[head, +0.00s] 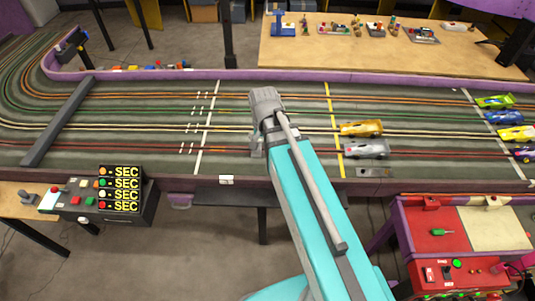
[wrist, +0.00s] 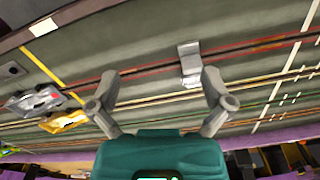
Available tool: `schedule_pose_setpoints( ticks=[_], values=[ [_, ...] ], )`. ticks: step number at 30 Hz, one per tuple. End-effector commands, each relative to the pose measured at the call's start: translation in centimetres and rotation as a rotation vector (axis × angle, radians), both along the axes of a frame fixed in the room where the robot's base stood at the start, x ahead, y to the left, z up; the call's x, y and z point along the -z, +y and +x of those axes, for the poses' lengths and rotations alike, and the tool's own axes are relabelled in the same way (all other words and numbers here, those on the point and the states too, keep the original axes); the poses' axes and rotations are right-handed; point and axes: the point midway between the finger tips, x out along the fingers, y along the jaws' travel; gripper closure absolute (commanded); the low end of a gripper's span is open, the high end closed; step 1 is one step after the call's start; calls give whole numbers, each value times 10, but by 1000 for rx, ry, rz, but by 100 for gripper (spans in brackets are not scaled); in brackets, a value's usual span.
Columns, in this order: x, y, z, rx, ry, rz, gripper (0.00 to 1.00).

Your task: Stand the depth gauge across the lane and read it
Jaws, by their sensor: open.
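The depth gauge, a small light-grey piece (wrist: 190,64), stands on the dark track in the wrist view, across the lane with the red lines. Its lower end reaches toward the right finger. My gripper (wrist: 160,88) is open, with a finger on either side of the picture and nothing held between them. The gauge lies beyond the fingertips, right of the middle between them. In the head view my arm hides most of the gripper; a grey part shows beside the wrist, and I cannot tell if it is gauge or finger. No reading is legible.
A gold car (head: 361,128) and a silver car (head: 366,149) stand right of the yellow line. More cars line up at the far right. A small grey plate (head: 375,172) lies at the track's near edge. The track left of my arm is free up to a dark bar (head: 58,121).

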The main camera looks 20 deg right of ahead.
Motion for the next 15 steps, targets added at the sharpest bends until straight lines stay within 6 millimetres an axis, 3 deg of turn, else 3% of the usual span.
schedule_pose_setpoints(
  ticks=[6, 15],
  values=[
    [0, 0, -31, -315, 0, 0, 0],
    [0, 2, -46, -536, 0, 0, 0]
  ],
)
